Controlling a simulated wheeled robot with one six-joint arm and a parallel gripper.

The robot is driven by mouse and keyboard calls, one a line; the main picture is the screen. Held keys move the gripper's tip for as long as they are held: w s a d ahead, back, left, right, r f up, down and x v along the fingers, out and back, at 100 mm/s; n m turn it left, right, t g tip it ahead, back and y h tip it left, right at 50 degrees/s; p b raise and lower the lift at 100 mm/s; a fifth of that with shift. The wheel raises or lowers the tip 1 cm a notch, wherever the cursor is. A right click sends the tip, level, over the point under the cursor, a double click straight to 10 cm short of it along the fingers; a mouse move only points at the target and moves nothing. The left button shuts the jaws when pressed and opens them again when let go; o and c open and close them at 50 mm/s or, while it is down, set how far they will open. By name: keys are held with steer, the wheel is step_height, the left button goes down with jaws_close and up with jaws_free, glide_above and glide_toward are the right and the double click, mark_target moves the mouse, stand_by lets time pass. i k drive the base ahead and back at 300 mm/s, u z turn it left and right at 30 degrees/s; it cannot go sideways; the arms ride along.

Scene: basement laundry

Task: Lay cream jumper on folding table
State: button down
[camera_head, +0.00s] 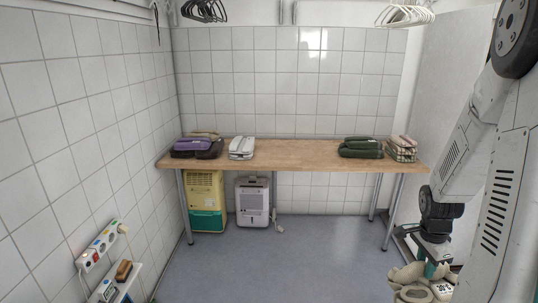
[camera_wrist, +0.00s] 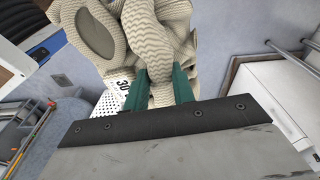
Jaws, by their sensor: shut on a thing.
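The cream jumper (camera_wrist: 140,35) is bunched and hangs from my gripper (camera_wrist: 160,90). In the wrist view the green fingers are shut on a fold of its knit. In the head view the jumper (camera_head: 405,275) shows at the lower right, under my gripper (camera_head: 436,268), and the frame edge cuts off its lower part. The folding table (camera_head: 290,152) has a wooden top and metal legs and stands against the back wall. My gripper is nearer to me than the table, to the right and apart from it.
Dark and purple folded clothes (camera_head: 195,148), a white folded stack (camera_head: 242,147), green rolled cloths (camera_head: 361,148) and a wire basket (camera_head: 402,150) stand on the table. Its middle is bare. A yellow-green unit (camera_head: 206,200) and white dehumidifier (camera_head: 252,201) stand below. The floor ahead is clear.

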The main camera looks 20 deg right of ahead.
mark_target(303, 157)
steer(key=i, duration=3.4)
steer(key=z, duration=0.25)
